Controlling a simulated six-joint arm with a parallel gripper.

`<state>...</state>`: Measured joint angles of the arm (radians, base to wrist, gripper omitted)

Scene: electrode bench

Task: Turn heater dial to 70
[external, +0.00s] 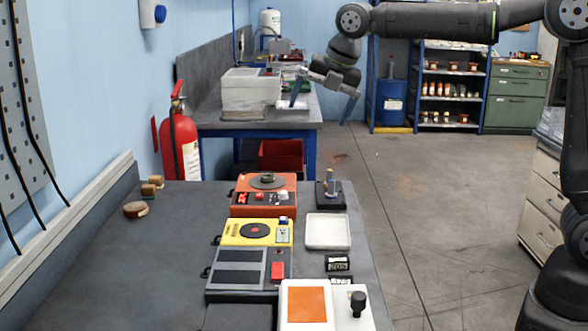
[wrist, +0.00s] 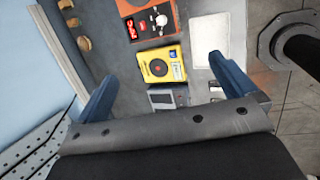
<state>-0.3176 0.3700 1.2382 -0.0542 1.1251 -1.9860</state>
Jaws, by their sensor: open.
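My gripper (external: 322,103) is open and empty, high above the bench (external: 150,235) at its far end. Its two blue fingers are wide apart in the wrist view (wrist: 163,72). A white unit (external: 283,320) at the near end of the bench has an orange plate (external: 307,304) and an upright black knob (external: 358,302); it looks like the heater with its dial. No scale or pointer is readable on the knob. This unit is far below and nearer the camera than my gripper, touching nothing of mine. I cannot make it out in the wrist view.
An orange unit (external: 285,205), a yellow unit (external: 235,238) and a grey unit (external: 235,272) with a red button stand in a row. A white tray (external: 327,231), a dark post stand (external: 330,193) and small black displays (external: 338,263) lie right of them. The bench's left side is mostly clear.

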